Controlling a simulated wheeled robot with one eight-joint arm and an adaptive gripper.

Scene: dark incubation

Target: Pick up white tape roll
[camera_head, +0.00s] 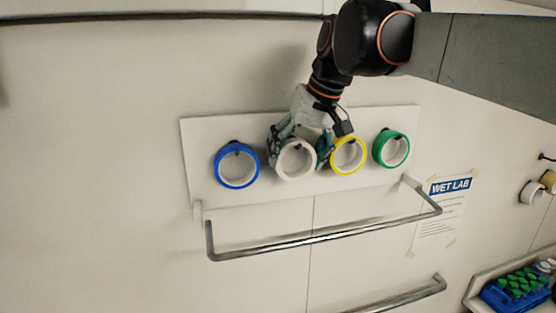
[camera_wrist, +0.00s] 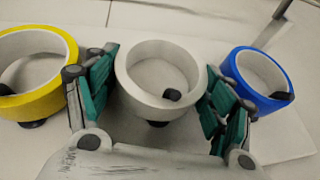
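The white tape roll (camera_head: 296,174) hangs on a peg on a white board, between the blue roll and the yellow roll. My gripper (camera_head: 298,146) is at it, with one finger on each side of the roll. In the wrist view, the white roll (camera_wrist: 160,98) sits between the green-padded fingers of my gripper (camera_wrist: 160,95). The left finger is very near its rim, and a small gap seems to show at the right finger. I cannot tell whether either pad touches. The fingers are spread apart.
The blue roll (camera_head: 237,184), yellow roll (camera_head: 364,167) and green roll (camera_head: 405,151) hang on the same board (camera_head: 330,195). The yellow roll is close beside one finger. A metal rail (camera_head: 320,237) sticks out below the board. A "WET LAB" sheet (camera_head: 440,215) is at the right.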

